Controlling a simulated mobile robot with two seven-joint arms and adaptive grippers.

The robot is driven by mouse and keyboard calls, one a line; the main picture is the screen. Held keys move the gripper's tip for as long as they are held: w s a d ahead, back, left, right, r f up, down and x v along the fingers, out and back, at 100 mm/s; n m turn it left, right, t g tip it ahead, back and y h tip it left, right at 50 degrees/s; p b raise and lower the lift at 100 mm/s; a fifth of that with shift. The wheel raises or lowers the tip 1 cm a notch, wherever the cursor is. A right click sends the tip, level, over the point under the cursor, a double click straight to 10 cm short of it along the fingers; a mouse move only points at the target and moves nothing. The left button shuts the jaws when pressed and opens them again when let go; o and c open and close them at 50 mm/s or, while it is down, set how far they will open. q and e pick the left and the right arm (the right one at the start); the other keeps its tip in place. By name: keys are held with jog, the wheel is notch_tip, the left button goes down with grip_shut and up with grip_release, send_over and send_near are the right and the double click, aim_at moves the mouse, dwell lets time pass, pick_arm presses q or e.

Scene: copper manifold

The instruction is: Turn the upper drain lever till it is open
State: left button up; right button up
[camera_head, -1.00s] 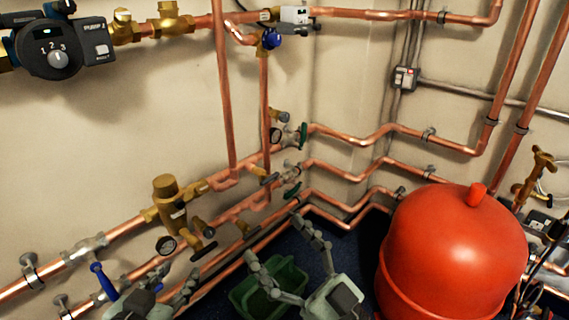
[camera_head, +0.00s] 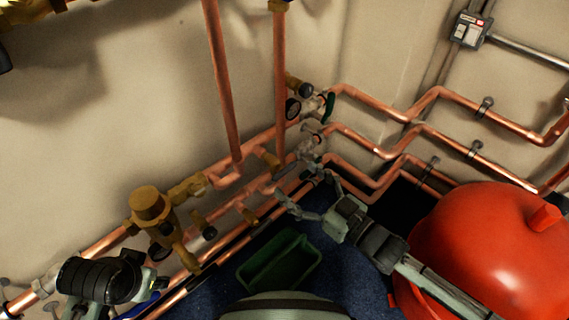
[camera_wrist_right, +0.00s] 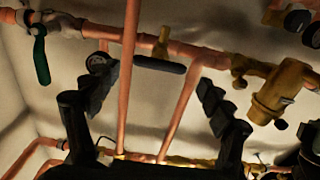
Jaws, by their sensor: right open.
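The upper drain lever (camera_wrist_right: 160,64) is a dark bar on a brass valve stub (camera_wrist_right: 162,42) in the right wrist view. It lies crosswise to the stub, roughly along the copper pipe behind it. In the head view the brass drain valve (camera_head: 267,157) shows small on the upper pipe, its lever hard to make out. My right gripper (camera_head: 308,198) is open and empty, in front of the pipes, below and right of that valve. Its two dark fingers stand either side of the lever in the wrist view, apart from it. My left gripper (camera_head: 108,290) is partly visible at lower left, its fingers unclear.
Copper pipes run along the wall, with a brass valve body (camera_head: 148,206) on the left. A green lever (camera_wrist_right: 40,55) hangs near the right gripper's view edge. A red tank (camera_head: 490,245) stands at right, and a green bin (camera_head: 280,262) sits on the blue floor.

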aim_at(287, 172)
jog(key=shift+x, duration=2.35)
jog(key=shift+c, duration=0.2)
jog(key=c, duration=1.1)
